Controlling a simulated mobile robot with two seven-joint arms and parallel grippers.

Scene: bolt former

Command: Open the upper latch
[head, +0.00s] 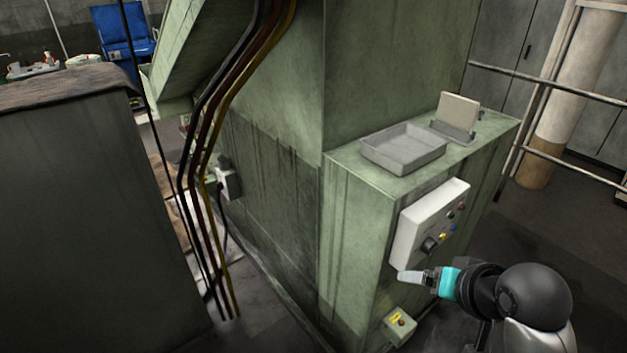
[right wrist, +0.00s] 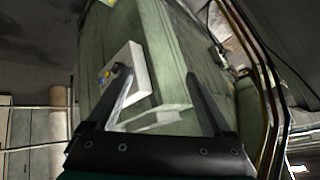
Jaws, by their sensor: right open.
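I cannot make out a latch for certain in either view. The green machine cabinet (head: 350,235) carries a light grey control box (head: 428,222) on its front, with a black knob and coloured buttons. My right gripper (head: 405,276) is near the lower left corner of this box; I cannot tell whether it touches it. In the right wrist view my right gripper (right wrist: 155,72) has its two dark fingers spread wide with nothing gripped between them. The control box (right wrist: 140,85) shows beyond the left finger, partly hidden by it. My left gripper is not in view.
A grey tray (head: 404,150) and a small stand with a plate (head: 458,112) sit on the cabinet top. Below is a small yellow-green button box (head: 399,325). Cables (head: 205,130) hang at left. Railings (head: 560,85) stand at right.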

